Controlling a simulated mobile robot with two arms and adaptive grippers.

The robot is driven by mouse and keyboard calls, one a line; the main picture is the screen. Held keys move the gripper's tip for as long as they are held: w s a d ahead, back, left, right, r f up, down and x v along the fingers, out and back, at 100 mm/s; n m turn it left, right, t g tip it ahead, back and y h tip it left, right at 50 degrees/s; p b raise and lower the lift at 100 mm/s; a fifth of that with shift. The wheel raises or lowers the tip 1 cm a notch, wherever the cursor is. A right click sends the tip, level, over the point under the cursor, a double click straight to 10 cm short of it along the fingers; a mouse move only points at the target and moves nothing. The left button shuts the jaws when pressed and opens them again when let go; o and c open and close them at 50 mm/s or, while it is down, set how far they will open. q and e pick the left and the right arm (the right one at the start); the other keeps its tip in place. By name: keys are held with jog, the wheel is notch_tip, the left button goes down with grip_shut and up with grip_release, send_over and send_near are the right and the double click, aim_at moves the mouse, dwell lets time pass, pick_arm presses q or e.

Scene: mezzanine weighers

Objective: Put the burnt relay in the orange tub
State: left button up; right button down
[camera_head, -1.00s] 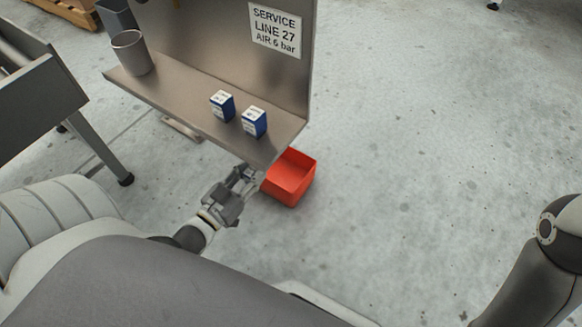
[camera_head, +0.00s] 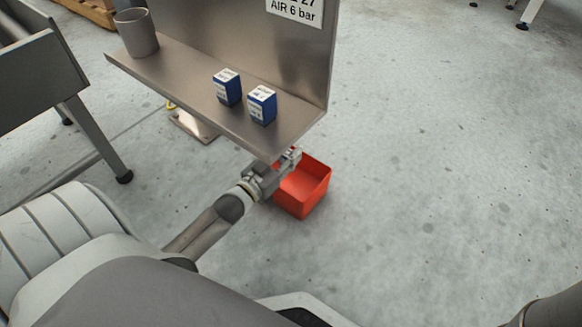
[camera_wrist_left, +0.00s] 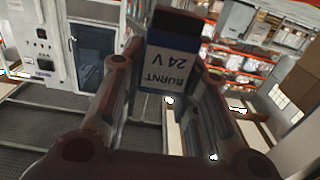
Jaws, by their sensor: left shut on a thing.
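The burnt relay (camera_wrist_left: 168,68) fills the upper middle of the left wrist view. It is a small block with a pale label reading "BURNT 24 V", upside down there, and a dark end. My left gripper (camera_head: 286,160) is shut on it, with a finger on either side. In the head view the gripper is at the back left rim of the orange tub (camera_head: 315,190), just below the shelf's front edge, and the relay is hard to make out. The tub is an open red-orange box on the floor, and the part of its inside that shows looks empty. My right gripper is out of view.
A metal shelf (camera_head: 190,88) with a back panel overhangs the gripper. Two blue and white relays (camera_head: 227,88) (camera_head: 262,104) and a grey cup (camera_head: 137,35) stand on it. A grey frame with legs (camera_head: 95,140) is at left. The floor to the right is clear.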

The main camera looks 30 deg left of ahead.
pick_arm(q)
jog(key=shift+w+a+f+b, duration=0.1)
jog(key=shift+w+f+b, duration=0.6)
jog(key=shift+f, duration=0.25)
jog(key=f+b, duration=0.2)
jog(key=f, duration=0.1)
jog(key=shift+w+f+b, duration=0.15)
jog(key=shift+w+b, duration=0.05)
jog(key=shift+b, duration=0.1)
jog(key=shift+f, duration=0.55)
jog(key=o, duration=1)
